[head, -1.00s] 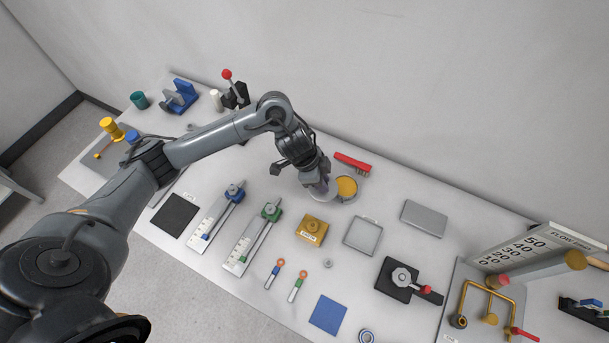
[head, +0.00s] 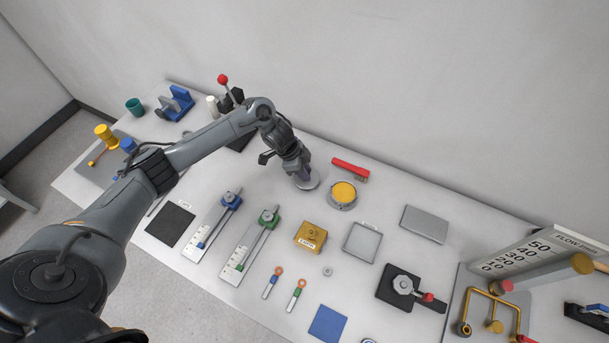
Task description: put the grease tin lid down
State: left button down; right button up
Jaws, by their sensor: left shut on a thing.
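The grease tin (head: 342,195) stands open on the bench, a round grey tin with yellow grease showing inside. My left gripper (head: 304,180) is just to the left of the tin, pointing down. It is shut on the grey round lid (head: 309,184), which shows partly below the fingers, low by the bench top. I cannot tell whether the lid touches the bench. The lid is apart from the tin. The fingers are small and partly hidden by the wrist. My right gripper is not in view.
A red brush (head: 350,170) lies behind the tin. A yellow block (head: 310,236) and a grey framed tray (head: 362,242) lie in front. Blue and green slide gauges (head: 262,232) lie front left. The bench left of the lid is clear.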

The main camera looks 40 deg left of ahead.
pick_arm(q)
jog(key=shift+f, duration=1.4)
jog(key=shift+f, duration=0.1)
jog(key=c, duration=1)
grip_release()
